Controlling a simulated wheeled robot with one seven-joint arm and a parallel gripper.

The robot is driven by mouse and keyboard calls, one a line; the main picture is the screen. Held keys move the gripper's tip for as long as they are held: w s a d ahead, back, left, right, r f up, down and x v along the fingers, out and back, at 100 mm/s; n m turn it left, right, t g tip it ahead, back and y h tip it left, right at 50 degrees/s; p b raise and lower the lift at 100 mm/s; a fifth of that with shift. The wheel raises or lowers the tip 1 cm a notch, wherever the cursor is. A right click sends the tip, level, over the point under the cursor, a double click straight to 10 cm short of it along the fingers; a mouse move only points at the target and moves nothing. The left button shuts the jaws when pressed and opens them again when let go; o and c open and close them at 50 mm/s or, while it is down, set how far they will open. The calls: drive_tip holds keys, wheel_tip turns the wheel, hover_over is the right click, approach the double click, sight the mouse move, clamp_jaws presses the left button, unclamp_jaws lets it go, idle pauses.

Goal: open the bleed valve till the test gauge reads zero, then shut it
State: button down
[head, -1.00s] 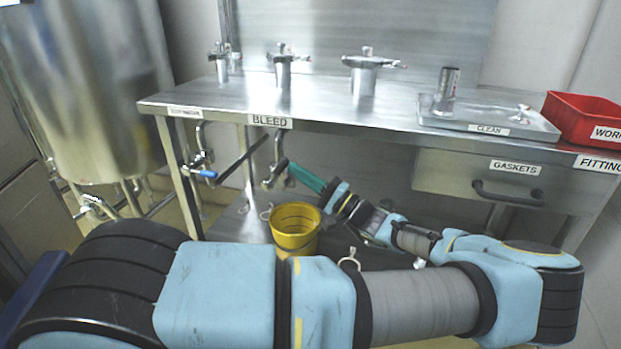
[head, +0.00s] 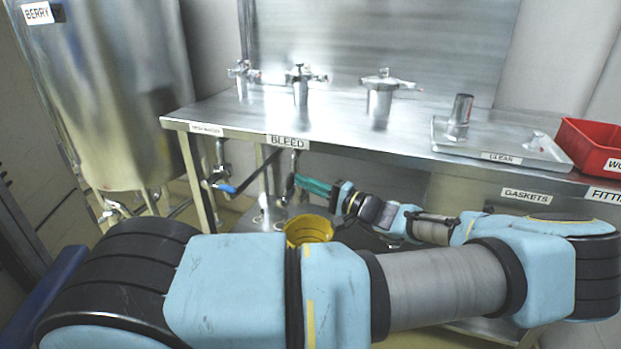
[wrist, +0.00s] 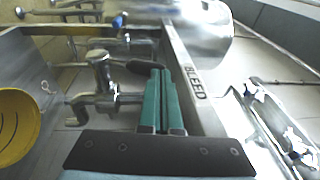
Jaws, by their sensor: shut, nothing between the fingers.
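The bleed valve (wrist: 100,70) is a metal body on a pipe under the table edge, below the BLEED label (head: 288,142). Its black lever (wrist: 140,66) runs toward my fingertips in the wrist view. My gripper (head: 300,181) has its green fingers pressed together and empty. In the wrist view the fingertips (wrist: 161,72) overlap the lever's end; I cannot tell if they touch it. A yellow bucket (head: 308,231) stands below the valve, partly hidden by my arm. I cannot make out a test gauge in either view.
A blue-handled valve (head: 226,188) hangs left of the bleed valve. The steel table (head: 340,118) carries several metal fittings, a CLEAN tray (head: 480,150) and a red bin (head: 592,150). A steel tank (head: 110,95) stands at the left.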

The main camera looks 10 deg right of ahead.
drive_tip(key=shift+w+a+r+n+g+h+p, duration=0.1)
drive_tip(key=shift+w+a+r+g+h+p, duration=0.15)
drive_tip(key=shift+a+g+h+p, duration=0.25)
drive_tip(key=shift+w+a+r+n+g+h+p, duration=0.15)
drive_tip(key=shift+a+r+h+p, duration=0.15)
drive_tip(key=shift+p, duration=0.35)
drive_tip(key=shift+w+a+r+n+g+h+p, duration=0.1)
drive_tip(key=shift+w+a+r+g+h+p, duration=0.15)
drive_tip(key=shift+a+g+h+p, duration=0.25)
drive_tip(key=shift+d, duration=0.25)
